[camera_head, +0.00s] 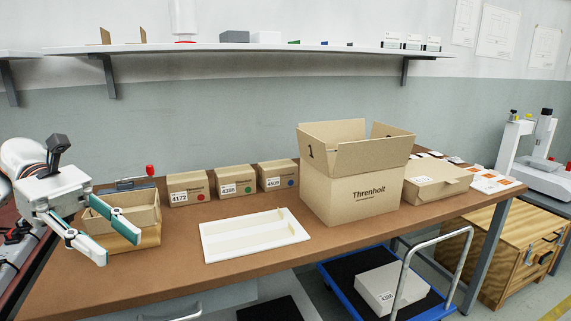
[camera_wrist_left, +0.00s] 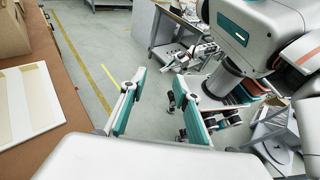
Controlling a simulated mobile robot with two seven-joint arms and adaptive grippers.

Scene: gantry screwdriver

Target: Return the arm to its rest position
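My left gripper (camera_head: 119,249) is at the left of the head view, in front of and partly over a small open cardboard bin (camera_head: 146,214) on the brown table. Its two teal-lined fingers are spread with nothing between them. In the left wrist view the same gripper (camera_wrist_left: 160,78) is open and empty above the floor, beside the table's edge. A small pale jointed part in the left wrist view (camera_wrist_left: 196,57) may be my right gripper, but it is too small to tell its state. The head view does not show my right gripper.
On the table (camera_head: 140,284) stand a white tray (camera_head: 222,251), a large open Threnholt carton (camera_head: 352,190), a flatter carton (camera_head: 425,188) and small labelled boxes (camera_head: 235,181). A shelf (camera_head: 250,47) runs above. A blue cart (camera_head: 345,287) stands in front. The table's front left is clear.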

